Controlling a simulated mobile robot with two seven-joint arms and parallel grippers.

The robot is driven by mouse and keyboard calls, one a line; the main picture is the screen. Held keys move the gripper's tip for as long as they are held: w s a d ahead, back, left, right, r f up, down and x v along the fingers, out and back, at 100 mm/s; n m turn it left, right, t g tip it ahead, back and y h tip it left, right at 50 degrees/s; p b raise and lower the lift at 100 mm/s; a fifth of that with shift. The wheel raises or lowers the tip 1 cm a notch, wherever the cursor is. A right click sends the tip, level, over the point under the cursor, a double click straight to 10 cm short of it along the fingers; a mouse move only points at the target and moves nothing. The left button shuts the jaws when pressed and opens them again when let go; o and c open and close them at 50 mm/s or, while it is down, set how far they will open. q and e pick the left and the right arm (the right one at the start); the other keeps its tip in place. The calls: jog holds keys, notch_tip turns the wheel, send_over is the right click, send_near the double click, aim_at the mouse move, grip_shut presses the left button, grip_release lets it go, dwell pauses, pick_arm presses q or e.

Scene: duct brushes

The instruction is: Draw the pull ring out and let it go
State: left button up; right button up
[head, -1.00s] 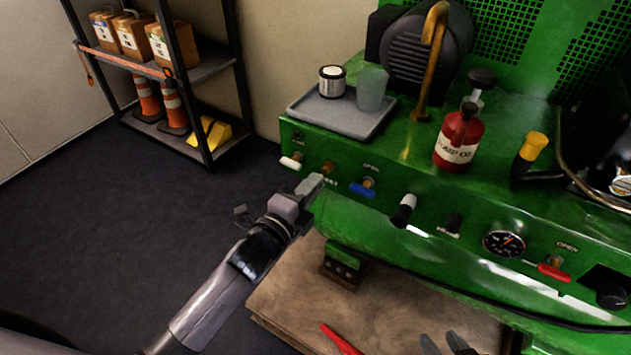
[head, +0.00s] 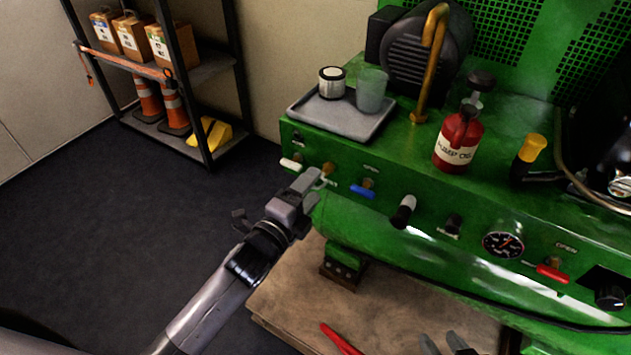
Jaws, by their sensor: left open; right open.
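My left gripper (head: 314,178) is open at the left end of the green machine's front panel (head: 470,215). Its fingers are in front of a small brass fitting (head: 327,169) between the white-handled and blue-handled valves. A pull ring cannot be made out clearly there; the fingers may cover it. I cannot tell whether they touch the fitting. My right gripper (head: 450,343) shows only its fingertips at the bottom edge, open and apart from the panel.
A white handle (head: 291,164), a blue handle (head: 361,188), a black-and-white knob (head: 403,211), a gauge (head: 503,244) and a red handle (head: 552,273) line the panel. A grey tray (head: 345,122) and red oil bottle (head: 459,141) stand on top. A red tool (head: 340,339) lies below.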

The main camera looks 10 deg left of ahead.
pick_arm(q)
jog(key=p+v, duration=0.2)
jog(key=v, duration=0.4)
jog(key=shift+s+p, duration=0.15)
jog(key=shift+p, duration=0.15)
pick_arm(e)
jog(key=shift+r, duration=1.55)
pick_arm(q)
jog(key=s+a+f+n+g+y, duration=0.25)
jog(key=s+a+f+n, duration=0.2)
jog(key=s+n, duration=0.5)
jog(key=s+a+f+n+g+y, duration=0.25)
jog(key=s+f+n+g, duration=0.2)
jog(key=s+n, duration=0.45)
notch_tip(320, 180, up, 13)
jog(key=a+n+p, duration=0.1)
jog(key=a+p, duration=0.1)
jog(key=p, duration=1.4)
jog(key=shift+w+t, duration=0.25)
jog(key=shift+t, duration=0.15)
pick_arm(e)
notch_tip(320, 180, up, 11)
jog(key=s+d, duration=0.1)
jog(key=d, duration=0.1)
jog(key=shift+s+d+r+h, duration=0.15)
jog(key=shift+s+h, duration=0.1)
jog(key=shift+h, duration=0.05)
pick_arm(q)
jog(key=shift+n, duration=0.25)
